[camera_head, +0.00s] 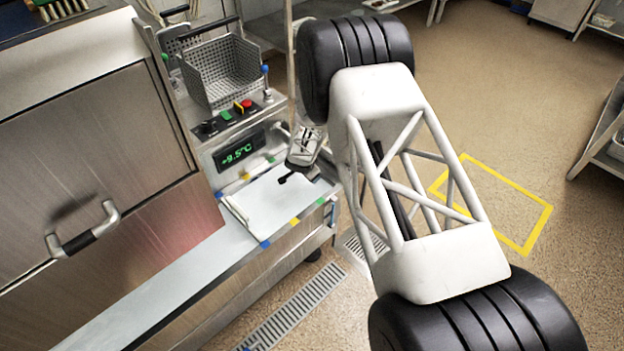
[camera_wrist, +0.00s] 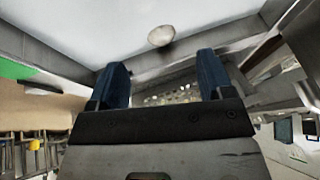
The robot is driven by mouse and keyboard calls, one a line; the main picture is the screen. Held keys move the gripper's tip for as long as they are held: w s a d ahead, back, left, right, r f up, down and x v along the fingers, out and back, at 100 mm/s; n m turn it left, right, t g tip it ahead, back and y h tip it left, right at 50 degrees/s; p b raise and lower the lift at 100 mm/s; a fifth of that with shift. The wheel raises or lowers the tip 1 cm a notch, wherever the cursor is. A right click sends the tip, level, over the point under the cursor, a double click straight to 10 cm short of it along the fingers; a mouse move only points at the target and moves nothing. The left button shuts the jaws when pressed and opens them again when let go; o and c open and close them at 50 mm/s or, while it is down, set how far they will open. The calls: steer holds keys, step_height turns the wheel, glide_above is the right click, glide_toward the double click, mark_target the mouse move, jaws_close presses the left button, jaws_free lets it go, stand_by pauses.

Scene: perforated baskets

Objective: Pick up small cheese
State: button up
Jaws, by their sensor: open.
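My gripper (camera_head: 288,179) is near the white board on the steel counter in the head view, its dark fingers over the board's far part in the picture. In the wrist view, the two blue fingers of my gripper (camera_wrist: 161,62) stand wide apart with nothing between them. I cannot make out a small cheese in the head view. A pale round shape (camera_wrist: 161,35) shows against a white surface beyond the fingers in the wrist view; I cannot tell what it is.
A perforated basket (camera_head: 222,72) stands behind the control panel with its red button (camera_head: 243,105). The white board (camera_head: 262,212) looks bare in front of a green temperature display (camera_head: 238,153). A steel door with a handle (camera_head: 84,232) stands at left.

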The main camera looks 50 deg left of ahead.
steer(key=shift+f, duration=0.1)
steer(key=shift+x, duration=1.2)
steer(key=shift+w+f, duration=0.1)
steer(key=shift+f, duration=0.1)
steer(key=shift+x, duration=2.4)
steer(key=shift+c, duration=0.2)
steer(key=c, duration=1)
steer(key=shift+c, duration=0.2)
steer(key=shift+r, duration=0.15)
